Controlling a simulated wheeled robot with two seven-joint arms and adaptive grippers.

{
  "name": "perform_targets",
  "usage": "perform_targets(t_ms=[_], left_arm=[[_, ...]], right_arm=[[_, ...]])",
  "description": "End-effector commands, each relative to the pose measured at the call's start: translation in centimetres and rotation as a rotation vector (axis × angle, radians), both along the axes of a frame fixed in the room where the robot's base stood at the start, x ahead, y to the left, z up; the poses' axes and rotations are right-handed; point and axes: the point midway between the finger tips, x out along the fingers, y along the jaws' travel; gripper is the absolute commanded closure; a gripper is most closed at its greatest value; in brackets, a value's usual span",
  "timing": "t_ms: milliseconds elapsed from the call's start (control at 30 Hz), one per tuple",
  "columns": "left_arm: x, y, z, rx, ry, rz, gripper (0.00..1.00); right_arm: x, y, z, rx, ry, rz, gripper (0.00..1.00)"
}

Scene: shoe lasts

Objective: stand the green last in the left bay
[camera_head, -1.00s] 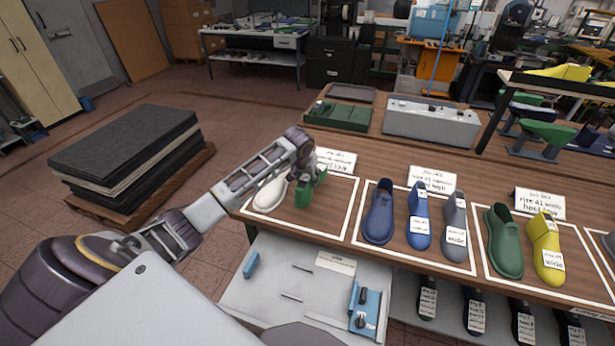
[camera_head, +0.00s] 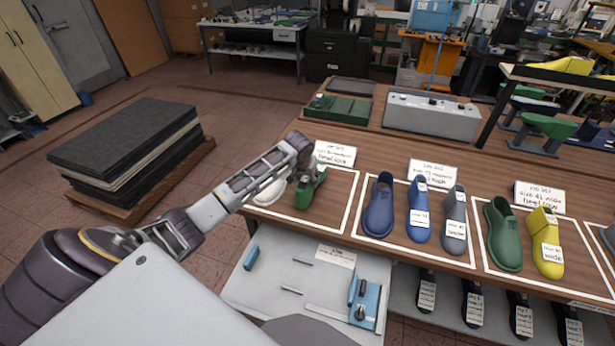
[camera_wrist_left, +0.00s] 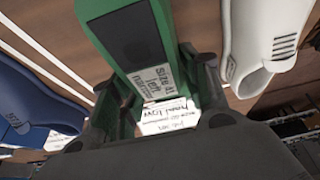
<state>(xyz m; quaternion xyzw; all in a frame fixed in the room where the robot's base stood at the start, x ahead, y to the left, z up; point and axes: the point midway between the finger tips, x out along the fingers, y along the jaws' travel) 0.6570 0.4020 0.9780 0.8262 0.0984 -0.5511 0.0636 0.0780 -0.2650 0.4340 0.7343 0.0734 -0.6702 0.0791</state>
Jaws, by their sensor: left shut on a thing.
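The green last (camera_head: 304,198) is in the left bay (camera_head: 345,205), a white-outlined area on the bench, to the right of a white shoe (camera_head: 268,190). My left gripper (camera_head: 305,172) is shut on its upper part from above. In the left wrist view the green last (camera_wrist_left: 133,40) sits between the gripper's fingers (camera_wrist_left: 160,95), with a size label facing the camera. The sole's contact with the bench is hard to make out. The white shoe (camera_wrist_left: 265,35) is beside it there, apart from it. My right gripper is out of view.
A card (camera_head: 335,153) stands behind the left bay. The middle bay holds a blue shoe (camera_head: 379,208) and blue and grey lasts. The right bay holds a green shoe (camera_head: 503,235) and a yellow last (camera_head: 545,243). An open drawer (camera_head: 290,270) juts out below.

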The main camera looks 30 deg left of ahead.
Motion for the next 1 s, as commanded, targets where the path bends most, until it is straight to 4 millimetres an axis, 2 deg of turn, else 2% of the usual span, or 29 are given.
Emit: perform_targets(t_ms=[533,1000], left_arm=[[0.1,0.0,-1.8,0.001,-0.003,0.0,1.0],[0.1,0.0,-1.9,0.001,-0.004,0.0,1.0]], right_arm=[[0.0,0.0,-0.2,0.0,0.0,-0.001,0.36],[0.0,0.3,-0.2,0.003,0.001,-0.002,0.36]])
